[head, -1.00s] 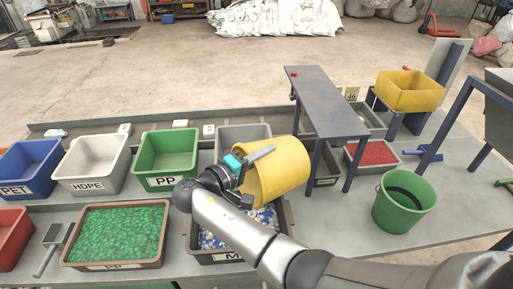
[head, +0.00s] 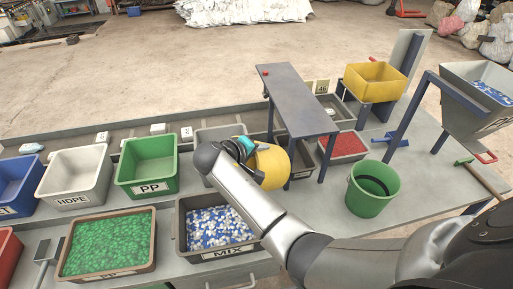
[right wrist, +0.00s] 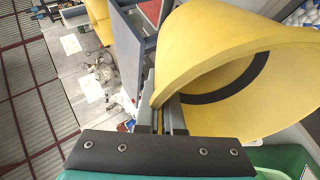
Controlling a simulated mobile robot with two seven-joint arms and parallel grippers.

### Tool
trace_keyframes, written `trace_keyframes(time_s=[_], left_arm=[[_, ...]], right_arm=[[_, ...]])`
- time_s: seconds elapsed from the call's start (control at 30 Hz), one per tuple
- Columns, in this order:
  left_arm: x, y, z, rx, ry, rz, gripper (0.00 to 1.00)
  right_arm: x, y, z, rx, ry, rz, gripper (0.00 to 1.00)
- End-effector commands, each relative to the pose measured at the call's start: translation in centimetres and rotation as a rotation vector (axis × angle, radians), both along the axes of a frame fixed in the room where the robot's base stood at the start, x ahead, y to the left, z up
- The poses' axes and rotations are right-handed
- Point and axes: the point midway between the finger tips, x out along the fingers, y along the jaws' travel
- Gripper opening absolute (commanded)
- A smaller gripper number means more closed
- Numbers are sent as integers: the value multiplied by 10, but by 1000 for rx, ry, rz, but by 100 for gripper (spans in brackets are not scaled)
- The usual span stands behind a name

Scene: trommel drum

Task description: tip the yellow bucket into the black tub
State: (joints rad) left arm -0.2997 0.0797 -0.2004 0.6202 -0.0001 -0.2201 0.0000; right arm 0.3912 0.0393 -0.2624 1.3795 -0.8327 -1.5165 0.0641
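The yellow bucket (head: 273,168) is in my right gripper (head: 243,147), behind and to the right of the MIX tub in the head view. My arm partly hides it. In the right wrist view the bucket (right wrist: 225,60) is tilted, its mouth towards the camera; a dark band crosses its wall and I see no load in the visible part. The right gripper's fingers (right wrist: 163,108) are closed on its rim. The darkest large tub near it is the one marked MIX (head: 181,222), holding blue and white flakes; I cannot tell if this is the black tub. My left gripper is not in view.
A green bucket (head: 373,190) stands farther right. A green PP bin (head: 150,185), a white HDPE bin (head: 78,190) and a tray of green flakes (head: 108,270) are at the left. A yellow bin (head: 375,82) sits at the back right.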

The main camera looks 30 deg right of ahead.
Motion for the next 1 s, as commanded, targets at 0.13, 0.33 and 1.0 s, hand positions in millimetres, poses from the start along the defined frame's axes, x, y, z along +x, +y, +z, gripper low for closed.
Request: trace_keyframes(time_s=[0.13, 0.33, 1.0], left_arm=[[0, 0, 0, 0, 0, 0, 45], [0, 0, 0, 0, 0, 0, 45], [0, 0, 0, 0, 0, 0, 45]], right_arm=[[2, -15, 1, 153, 9, -2, 0], [4, -29, 0, 307, 31, -1, 0], [6, -43, -1, 739, 85, 1, 0]])
